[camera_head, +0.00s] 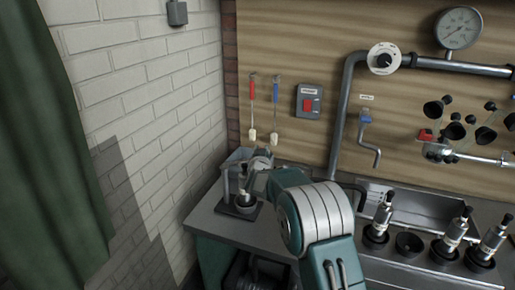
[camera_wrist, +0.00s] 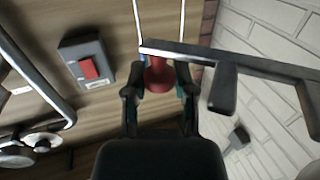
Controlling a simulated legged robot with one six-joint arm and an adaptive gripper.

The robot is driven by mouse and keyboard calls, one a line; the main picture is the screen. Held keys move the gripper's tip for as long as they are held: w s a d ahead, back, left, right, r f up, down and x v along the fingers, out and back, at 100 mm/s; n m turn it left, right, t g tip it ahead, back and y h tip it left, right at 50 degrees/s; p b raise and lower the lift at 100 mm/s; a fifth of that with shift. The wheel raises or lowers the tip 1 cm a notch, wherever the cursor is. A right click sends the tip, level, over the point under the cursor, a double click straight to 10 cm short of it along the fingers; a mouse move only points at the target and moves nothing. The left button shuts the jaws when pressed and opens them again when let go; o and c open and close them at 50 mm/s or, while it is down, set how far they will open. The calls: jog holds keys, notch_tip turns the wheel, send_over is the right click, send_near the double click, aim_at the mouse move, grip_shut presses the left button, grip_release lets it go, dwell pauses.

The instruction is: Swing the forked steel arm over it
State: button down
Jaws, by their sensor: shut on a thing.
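The forked steel arm (camera_wrist: 240,62) crosses the upper right of the wrist view as a flat grey bar with dark prongs hanging from it. A red knob (camera_wrist: 158,75) sits below its left end. My gripper (camera_wrist: 158,88) has its two fingers on either side of this knob, shut on it. My own arm hides part of this station, and the steel arm is hard to make out there.
A red switch box (camera_head: 309,101) and two hanging brushes (camera_head: 275,110) are on the wooden wall behind. A pipe (camera_head: 343,120) runs down beside a crank (camera_head: 370,145). Several bottle-like units (camera_head: 379,218) stand on the right counter. A white brick wall (camera_head: 160,110) is close on the left.

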jog(key=s+d+m+g+h, duration=0.1)
jog(key=s+m+g+h, duration=0.3)
jog(key=s+m+h, duration=0.4)
jog(key=shift+s+d+g+h, duration=0.15)
jog(key=shift+s+g+h, duration=0.25)
jog(key=shift+s+h, duration=0.95)
jog(key=shift+w+h, duration=0.45)
jog(key=shift+w, duration=0.05)
jog(key=shift+c, duration=2.2)
grip_release()
jog(key=shift+s, duration=0.1)
